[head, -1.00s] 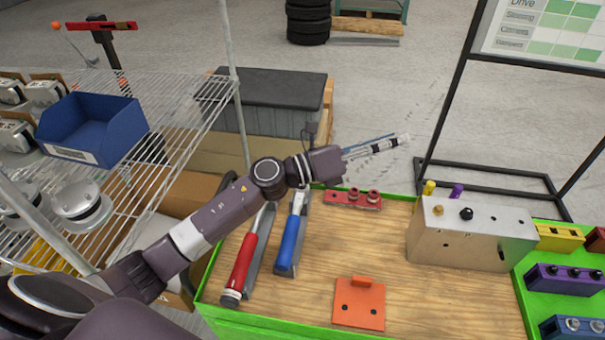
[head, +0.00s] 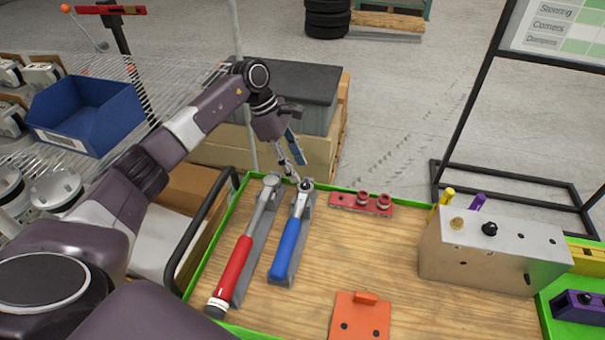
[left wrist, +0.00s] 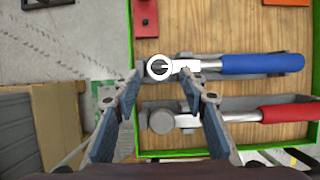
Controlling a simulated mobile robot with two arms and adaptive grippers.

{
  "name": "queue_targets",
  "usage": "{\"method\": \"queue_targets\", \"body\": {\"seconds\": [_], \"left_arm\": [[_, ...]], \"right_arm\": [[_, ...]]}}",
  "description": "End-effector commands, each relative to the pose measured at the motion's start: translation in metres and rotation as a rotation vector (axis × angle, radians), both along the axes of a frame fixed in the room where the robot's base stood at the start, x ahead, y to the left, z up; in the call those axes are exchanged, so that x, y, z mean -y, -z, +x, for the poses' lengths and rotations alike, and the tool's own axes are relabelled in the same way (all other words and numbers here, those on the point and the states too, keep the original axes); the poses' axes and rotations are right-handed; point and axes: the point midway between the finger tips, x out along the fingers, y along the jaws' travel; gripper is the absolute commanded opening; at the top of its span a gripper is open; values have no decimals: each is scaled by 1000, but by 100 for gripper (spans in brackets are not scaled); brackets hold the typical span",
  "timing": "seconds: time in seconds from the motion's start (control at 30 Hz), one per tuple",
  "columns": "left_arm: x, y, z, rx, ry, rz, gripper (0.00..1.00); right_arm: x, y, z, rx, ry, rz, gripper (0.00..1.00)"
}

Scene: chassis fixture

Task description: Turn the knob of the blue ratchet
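The blue ratchet (head: 288,248) lies in a grey holder on the wooden table top, with its round metal head (head: 305,186) at the far end. In the left wrist view, the blue handle (left wrist: 262,64) points right and the ring-shaped head (left wrist: 158,68) is near the fingertips. My left gripper (head: 292,172) points down by the far edge of the table, close to that head. In the left wrist view, my left gripper (left wrist: 160,84) is open, its fingers apart with the head just ahead of the gap. Contact cannot be made out. My right gripper is not in view.
A red-handled tool (head: 232,272) lies alongside on the left, its head near the left gripper. A red block with knobs (head: 361,203) sits to the right at the back. An orange plate (head: 360,318) and a metal block (head: 492,262) are further right. Bare wood lies between.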

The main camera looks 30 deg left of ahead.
Motion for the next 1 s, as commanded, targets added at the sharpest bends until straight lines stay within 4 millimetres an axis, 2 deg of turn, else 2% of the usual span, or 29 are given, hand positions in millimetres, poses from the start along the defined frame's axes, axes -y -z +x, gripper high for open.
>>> {"method": "queue_targets", "body": {"seconds": [0.1,0.3,0.6,0.97,1.0], "left_arm": [[9,17,1,-3,0,-3,39],[16,35,4,0,-1,-3,39],[17,39,4,2,0,-3,39],[17,39,4,2,0,-3,1],[17,39,4,2,0,-3,0]], "right_arm": [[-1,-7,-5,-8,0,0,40],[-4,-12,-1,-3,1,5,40],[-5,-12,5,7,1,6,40],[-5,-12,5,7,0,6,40],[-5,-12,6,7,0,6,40]]}}
